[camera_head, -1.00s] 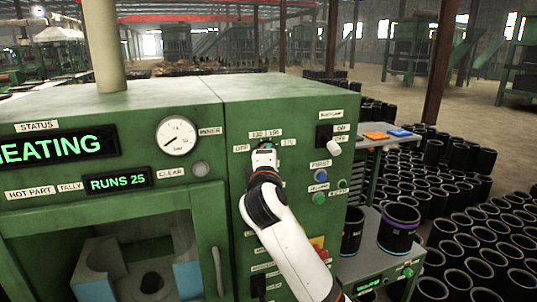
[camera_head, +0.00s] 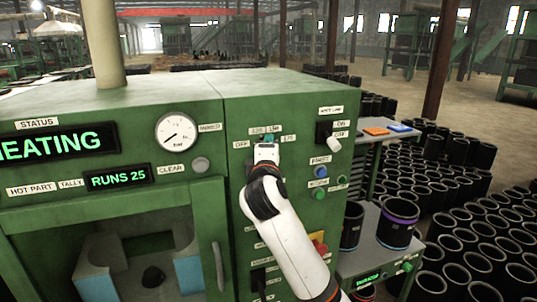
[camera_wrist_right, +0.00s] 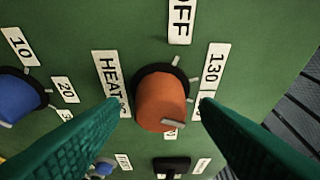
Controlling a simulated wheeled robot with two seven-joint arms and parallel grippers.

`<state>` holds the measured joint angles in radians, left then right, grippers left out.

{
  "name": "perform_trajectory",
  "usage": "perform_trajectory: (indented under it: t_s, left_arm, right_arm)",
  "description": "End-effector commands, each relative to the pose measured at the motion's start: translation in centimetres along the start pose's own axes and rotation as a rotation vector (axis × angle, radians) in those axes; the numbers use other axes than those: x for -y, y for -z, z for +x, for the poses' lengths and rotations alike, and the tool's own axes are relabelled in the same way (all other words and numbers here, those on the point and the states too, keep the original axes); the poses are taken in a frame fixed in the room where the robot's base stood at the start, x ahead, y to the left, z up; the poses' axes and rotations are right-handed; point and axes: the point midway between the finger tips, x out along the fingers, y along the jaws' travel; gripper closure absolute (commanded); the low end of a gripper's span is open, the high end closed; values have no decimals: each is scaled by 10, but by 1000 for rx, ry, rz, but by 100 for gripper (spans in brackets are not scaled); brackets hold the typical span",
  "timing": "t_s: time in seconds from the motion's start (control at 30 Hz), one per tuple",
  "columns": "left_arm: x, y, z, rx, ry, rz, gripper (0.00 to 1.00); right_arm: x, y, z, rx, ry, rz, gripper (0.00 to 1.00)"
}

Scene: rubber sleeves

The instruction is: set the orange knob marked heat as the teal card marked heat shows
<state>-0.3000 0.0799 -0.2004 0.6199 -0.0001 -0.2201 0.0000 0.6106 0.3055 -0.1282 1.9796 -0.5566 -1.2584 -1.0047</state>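The orange knob (camera_wrist_right: 162,103) sticks out of the green panel in the right wrist view. A label reading HEAT is to its left, OFF above it and 130 to its right; another label is partly hidden by a finger. A pale mark shows at the knob's lower right edge. My right gripper (camera_wrist_right: 160,110) is open, its two teal fingers on either side of the knob with gaps showing. In the head view the right gripper (camera_head: 266,150) covers the knob. I cannot make out the teal card marked heat. My left gripper is not in view.
A blue knob (camera_wrist_right: 18,98) is left of the orange one in the wrist view. In the head view, blue and green buttons (camera_head: 320,171) and a white-tipped switch (camera_head: 333,144) are right of my gripper. A shelf (camera_head: 372,143) holds orange and blue cards.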

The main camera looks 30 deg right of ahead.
Motion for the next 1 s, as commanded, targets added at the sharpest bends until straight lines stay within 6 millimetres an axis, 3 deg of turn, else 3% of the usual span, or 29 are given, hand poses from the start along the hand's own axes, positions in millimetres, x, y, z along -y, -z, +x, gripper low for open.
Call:
perform_trajectory:
  t_s: [0.27,0.7,1.0]
  left_arm:
    - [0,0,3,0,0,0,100]
    - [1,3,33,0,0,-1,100]
    - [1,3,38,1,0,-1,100]
  right_arm:
    - [-1,-1,-6,1,2,0,43]
    - [-3,-1,-91,4,2,4,43]
    - [-1,0,-119,0,0,0,43]
